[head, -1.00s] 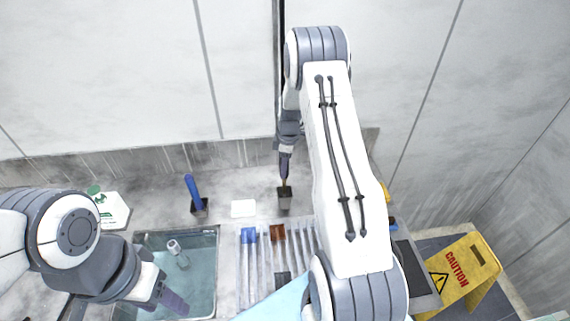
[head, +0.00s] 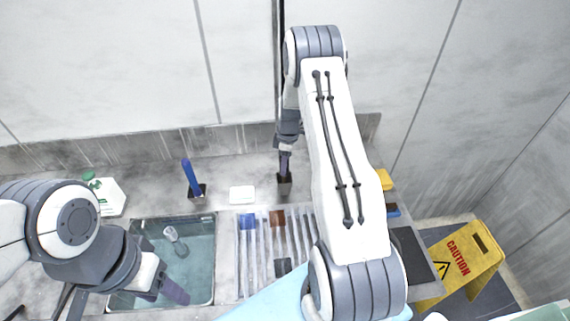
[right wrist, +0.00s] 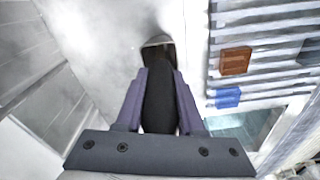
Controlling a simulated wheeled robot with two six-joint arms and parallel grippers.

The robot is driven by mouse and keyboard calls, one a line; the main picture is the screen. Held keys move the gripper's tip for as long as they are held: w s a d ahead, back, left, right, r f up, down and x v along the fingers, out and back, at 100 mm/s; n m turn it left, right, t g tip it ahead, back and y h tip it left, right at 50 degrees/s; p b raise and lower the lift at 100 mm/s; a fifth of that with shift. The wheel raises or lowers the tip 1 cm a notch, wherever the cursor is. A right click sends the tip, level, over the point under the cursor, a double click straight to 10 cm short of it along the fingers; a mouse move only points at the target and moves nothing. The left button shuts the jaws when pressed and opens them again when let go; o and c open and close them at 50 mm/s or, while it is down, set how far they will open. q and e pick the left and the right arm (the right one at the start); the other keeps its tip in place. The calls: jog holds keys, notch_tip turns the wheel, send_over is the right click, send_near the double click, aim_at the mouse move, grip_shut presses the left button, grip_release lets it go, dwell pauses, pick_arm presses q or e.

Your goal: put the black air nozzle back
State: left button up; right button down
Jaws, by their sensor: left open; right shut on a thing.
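The black air nozzle (right wrist: 159,104) is gripped upright between the fingers of my right gripper (right wrist: 160,90). Its lower end is at the mouth of a small dark holder (head: 284,184) on the back counter. The holder also shows beyond the nozzle in the right wrist view (right wrist: 158,43). How deep the nozzle sits in the holder is hidden. In the head view my right gripper (head: 285,166) is directly above the holder. My left gripper (head: 172,290) is open and empty over the water-filled sink (head: 150,222), away from the nozzle.
A blue-handled tool (head: 190,176) stands in another dark holder left of a white block (head: 242,194). A slatted rack (head: 262,242) with blue and brown pieces lies in front. A white bottle (head: 107,195) is at left. A yellow caution sign (head: 462,262) stands at right.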

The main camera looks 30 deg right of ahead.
jog(key=shift+f+b, duration=0.5)
jog(key=shift+f, duration=0.1)
jog(key=shift+c, duration=2.2)
grip_release()
jog(key=r+b, duration=0.1)
jog(key=r, duration=0.2)
jog(key=r+b, duration=0.1)
jog(key=r, duration=0.2)
jog(key=r+b, duration=0.1)
jog(key=r, duration=0.2)
jog(key=shift+s+d+r+b, duration=0.25)
jog(key=shift+d+r+b, duration=0.05)
jog(key=shift+r, duration=0.5)
